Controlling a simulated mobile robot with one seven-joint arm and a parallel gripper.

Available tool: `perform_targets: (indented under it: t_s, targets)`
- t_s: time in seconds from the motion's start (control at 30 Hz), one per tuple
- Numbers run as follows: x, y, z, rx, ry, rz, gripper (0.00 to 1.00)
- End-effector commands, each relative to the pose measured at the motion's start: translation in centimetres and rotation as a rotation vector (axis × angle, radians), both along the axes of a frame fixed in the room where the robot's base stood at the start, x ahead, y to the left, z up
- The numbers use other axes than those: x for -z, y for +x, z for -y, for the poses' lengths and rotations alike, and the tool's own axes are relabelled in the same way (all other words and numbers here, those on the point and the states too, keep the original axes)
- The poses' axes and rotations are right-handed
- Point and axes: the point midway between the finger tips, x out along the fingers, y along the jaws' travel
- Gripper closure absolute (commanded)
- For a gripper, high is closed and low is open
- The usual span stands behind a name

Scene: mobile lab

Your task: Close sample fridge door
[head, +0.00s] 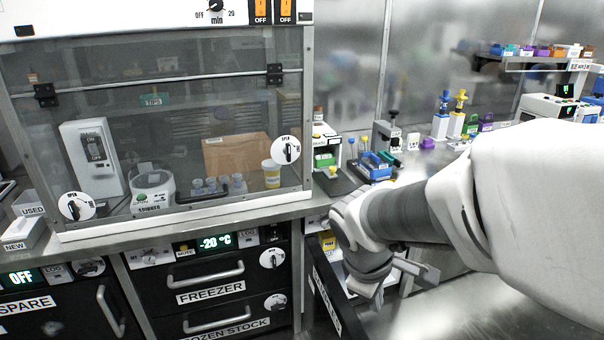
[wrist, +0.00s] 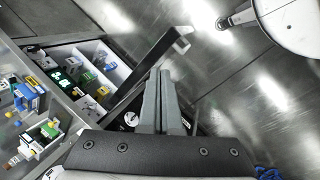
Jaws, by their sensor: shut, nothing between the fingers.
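The sample fridge door (head: 322,290) stands open in the head view, a dark panel with a white label, seen at a steep angle. In the wrist view the open door (wrist: 150,75) shows nearly edge on as a dark slanted panel. Beside it is the fridge's white interior (wrist: 118,72), with several small coloured items. My gripper (wrist: 162,78) is shut and empty, its two grey fingers together close to the door; I cannot tell whether they touch it. In the head view my wrist hides part of the fridge.
A freezer (head: 210,283) with drawers stands left of the open door, under a glass-fronted hood (head: 180,130). The steel bench above the fridge holds blue racks (head: 376,165) and bottles.

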Motion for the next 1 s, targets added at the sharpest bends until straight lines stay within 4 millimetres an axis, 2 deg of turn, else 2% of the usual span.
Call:
perform_targets:
  t_s: [0.03,0.3,0.4,0.5,0.6,0.73,0.87,1.0]
  targets:
    - [3.2,0.7,-0.2,-0.072,-0.023,-0.045,1.00]
    - [14.9,3.5,-1.9,-0.498,-0.103,-0.248,1.00]
    - [18.8,4.1,-2.8,-0.644,-0.108,-0.307,1.00]
    - [21.8,4.4,-3.7,-0.758,-0.105,-0.347,1.00]
    - [23.7,4.5,-4.3,-0.835,-0.101,-0.371,1.00]
    - [24.8,4.5,-4.6,-0.877,-0.098,-0.382,1.00]
    - [25.9,4.6,-4.3,-0.880,-0.099,-0.384,1.00]
    - [28.5,4.7,-3.7,-0.879,-0.099,-0.385,1.00]
